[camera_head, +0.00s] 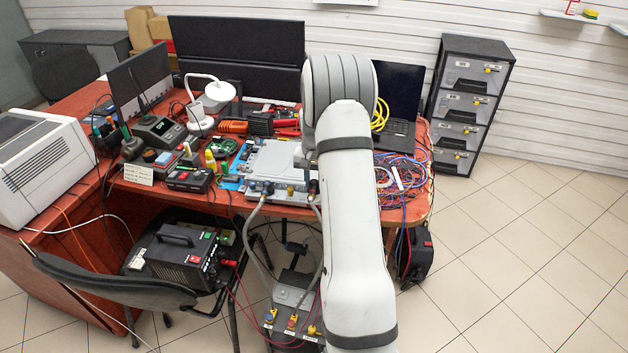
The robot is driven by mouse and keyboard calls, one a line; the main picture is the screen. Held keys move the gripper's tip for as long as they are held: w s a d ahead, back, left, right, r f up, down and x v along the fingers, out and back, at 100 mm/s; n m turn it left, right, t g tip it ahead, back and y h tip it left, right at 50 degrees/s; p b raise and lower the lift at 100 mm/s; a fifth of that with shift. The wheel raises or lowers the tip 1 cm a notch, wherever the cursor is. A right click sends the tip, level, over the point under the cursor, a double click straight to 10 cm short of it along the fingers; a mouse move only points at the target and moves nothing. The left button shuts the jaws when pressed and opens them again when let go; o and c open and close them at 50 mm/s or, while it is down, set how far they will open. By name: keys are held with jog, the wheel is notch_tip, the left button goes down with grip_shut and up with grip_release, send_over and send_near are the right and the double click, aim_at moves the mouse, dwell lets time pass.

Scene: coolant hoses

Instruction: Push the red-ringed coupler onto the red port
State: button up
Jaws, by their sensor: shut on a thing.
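A flat grey unit (275,160) lies on a blue mat at the bench's front edge, with small fittings along its near side. One grey hose (257,215) rises to the left part of that side. A second grey hose (317,208) rises beside my arm to a dark end piece (313,193). My gripper (312,180) shows only as a small dark part at the left edge of my arm, shut on this hose end. Its fingers are mostly hidden. Ring and port colours are too small to tell, and contact with a port cannot be judged.
A floor unit (296,297) with red and yellow fittings stands below the bench. Tools, a black meter box (190,180) and a soldering station crowd the left. Tangled cables (400,190) and a laptop (398,100) lie right of my arm. A chair (120,285) stands front left.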

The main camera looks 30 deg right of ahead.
jog(key=shift+f, duration=0.15)
jog(key=shift+f+b, duration=0.5)
jog(key=shift+f, duration=0.1)
jog(key=shift+f+b, duration=0.7)
jog(key=shift+f, duration=0.05)
dwell(2.8)
jog(key=o, duration=1.3)
jog(key=shift+r+p, duration=2)
jog(key=shift+r, duration=1.5)
